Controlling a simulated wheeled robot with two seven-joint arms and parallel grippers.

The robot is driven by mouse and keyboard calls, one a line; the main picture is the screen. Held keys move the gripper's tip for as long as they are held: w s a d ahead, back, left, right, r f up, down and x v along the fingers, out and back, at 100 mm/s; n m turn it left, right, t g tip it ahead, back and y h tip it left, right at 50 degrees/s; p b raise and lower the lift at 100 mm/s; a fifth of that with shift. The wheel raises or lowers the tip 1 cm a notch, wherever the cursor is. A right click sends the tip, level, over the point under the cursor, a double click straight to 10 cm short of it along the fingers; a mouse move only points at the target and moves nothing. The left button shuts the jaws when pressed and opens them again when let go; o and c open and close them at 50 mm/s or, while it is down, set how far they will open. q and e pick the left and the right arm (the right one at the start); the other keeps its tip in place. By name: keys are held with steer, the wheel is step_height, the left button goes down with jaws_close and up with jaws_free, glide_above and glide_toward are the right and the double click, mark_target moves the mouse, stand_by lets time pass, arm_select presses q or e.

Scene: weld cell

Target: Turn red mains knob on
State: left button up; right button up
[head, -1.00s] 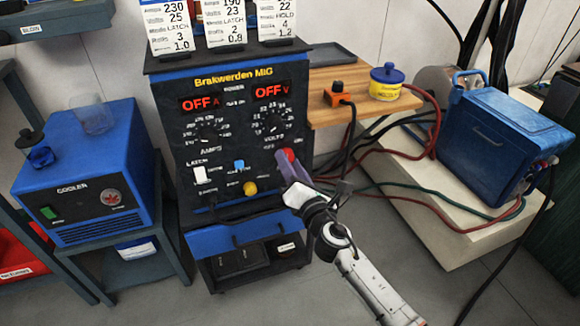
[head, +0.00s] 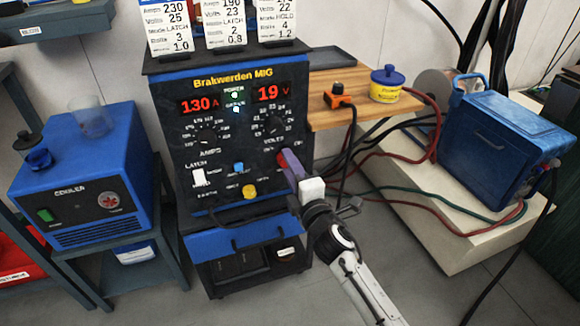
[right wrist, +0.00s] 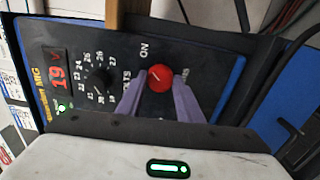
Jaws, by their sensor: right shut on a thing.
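The red mains knob (right wrist: 160,78) is on the lower right of the black front panel of the welder (head: 183,150). In the right wrist view a white mark shows on the knob, and the word ON is printed beside it. My right gripper (head: 286,160) is shut on the knob, its two purple fingers on either side of it in the right wrist view (right wrist: 160,92). In the head view the fingers cover part of the knob. The displays (head: 200,104) read 130 A and 19 V, and small lights glow between them. My left gripper is not in view.
A blue cooler (head: 75,160) stands to the left. A wooden shelf (head: 365,115) at the right bears an orange-topped item and a yellow tub (head: 386,90). Hoses and cables run behind my right arm to a blue box (head: 505,140).

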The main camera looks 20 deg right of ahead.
steer(key=shift+m, duration=0.3)
steer(key=o, duration=1.1)
steer(key=shift+s, duration=0.15)
steer(key=s+p, duration=0.1)
steer(key=s, duration=0.9)
steer(key=shift+d, duration=0.15)
